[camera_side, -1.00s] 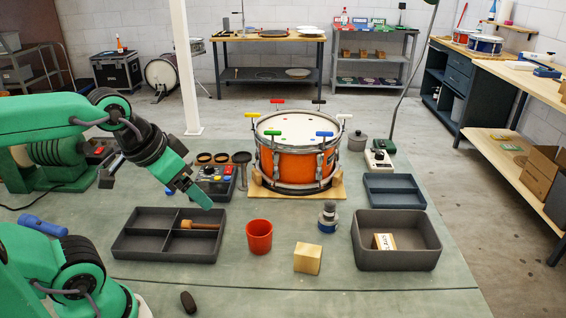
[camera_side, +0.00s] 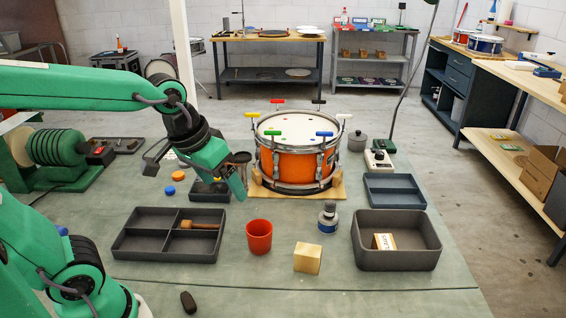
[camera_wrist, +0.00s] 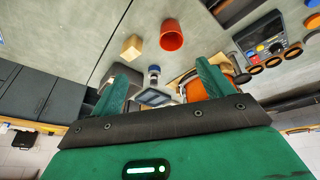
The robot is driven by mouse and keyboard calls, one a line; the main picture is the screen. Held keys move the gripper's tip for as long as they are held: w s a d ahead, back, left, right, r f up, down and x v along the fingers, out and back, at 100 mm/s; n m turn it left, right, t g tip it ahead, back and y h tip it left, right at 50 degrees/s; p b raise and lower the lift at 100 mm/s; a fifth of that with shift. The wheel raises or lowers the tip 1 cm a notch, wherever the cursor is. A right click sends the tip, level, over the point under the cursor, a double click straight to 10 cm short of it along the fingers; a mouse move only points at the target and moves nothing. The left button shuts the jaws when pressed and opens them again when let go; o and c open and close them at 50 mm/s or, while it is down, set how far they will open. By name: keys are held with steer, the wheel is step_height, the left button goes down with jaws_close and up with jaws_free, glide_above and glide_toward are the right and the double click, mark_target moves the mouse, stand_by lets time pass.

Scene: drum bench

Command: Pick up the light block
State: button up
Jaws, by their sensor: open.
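The light wooden block (camera_side: 307,258) sits on the bench mat, right of an orange-red cup (camera_side: 259,237) and left of a dark grey bin (camera_side: 397,262). In the wrist view the block (camera_wrist: 132,47) shows ahead of the fingers, beside the cup (camera_wrist: 171,36). My gripper (camera_side: 242,190) is up and to the left of the block, in front of the drum's left side, above the mat and apart from the block. In the wrist view its green fingers (camera_wrist: 163,82) are spread, with no object held between them.
An orange drum (camera_side: 290,164) stands on a wooden board behind the block. A grey-and-blue bottle (camera_side: 328,218) stands behind and right of the block. A divided dark tray (camera_side: 125,243) holding a wooden mallet (camera_side: 201,225) lies left. Mat in front of the block is clear.

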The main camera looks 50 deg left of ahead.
steer(key=w+d+f+n+g, duration=0.2)
steer(key=w+d+f, duration=0.3)
steer(key=w, duration=0.4)
steer(key=n+g, duration=0.2)
steer(key=n, duration=0.1)
glide_above(308, 250)
steer(key=f, duration=1)
steer(key=shift+a+f, duration=0.15)
steer(key=shift+a, duration=0.05)
steer(key=shift+w+d+f, duration=0.15)
steer(key=shift+f, duration=0.15)
steer(key=shift+f, duration=0.1)
steer(key=shift+f, duration=1.2)
steer(key=shift+f, duration=0.1)
steer(key=shift+f, duration=2.5)
steer(key=shift+c, duration=0.2)
